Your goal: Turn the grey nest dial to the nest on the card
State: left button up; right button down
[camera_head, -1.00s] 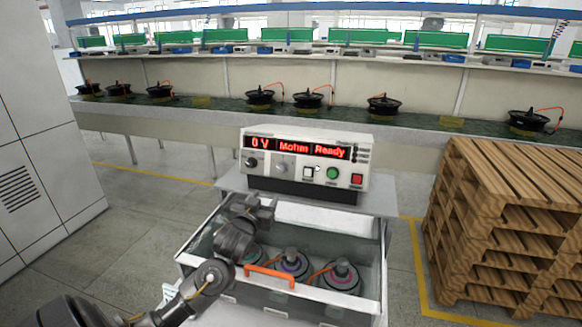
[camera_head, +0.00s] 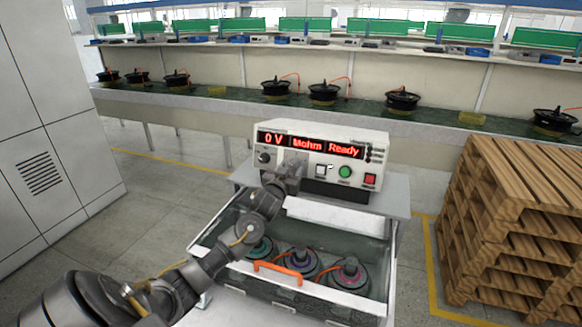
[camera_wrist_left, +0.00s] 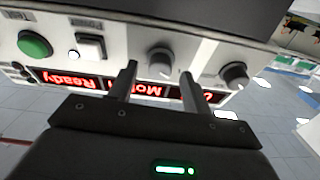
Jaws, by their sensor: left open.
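The tester box (camera_head: 325,135) stands behind the tank and shows "0 V", "Mohm" and "Ready" in red. Its grey dial (camera_wrist_left: 160,61) shows in the left wrist view, upside down, between a dark knob (camera_wrist_left: 235,75) and a white square button (camera_wrist_left: 89,46). My left gripper (camera_wrist_left: 158,72) is open, with one fingertip on each side of the grey dial; I cannot tell if they touch it. In the head view my left gripper (camera_head: 292,172) is at the box's front and mostly covers the dial. I cannot make out a card. My right gripper is out of view.
Below the box is an open tank (camera_head: 225,225) with an orange handle (camera_head: 278,273) and several motors in it. A green button (camera_head: 345,172) and a red button (camera_head: 370,180) sit right of the dial. Wooden pallets (camera_head: 510,225) stand at right, a grey cabinet (camera_head: 50,150) at left.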

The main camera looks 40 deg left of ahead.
pick_arm(q)
jog(key=shift+w+a, duration=0.2)
jog(key=shift+w, duration=0.3)
jog(key=shift+c, duration=1.3)
jog(key=c, duration=0.7)
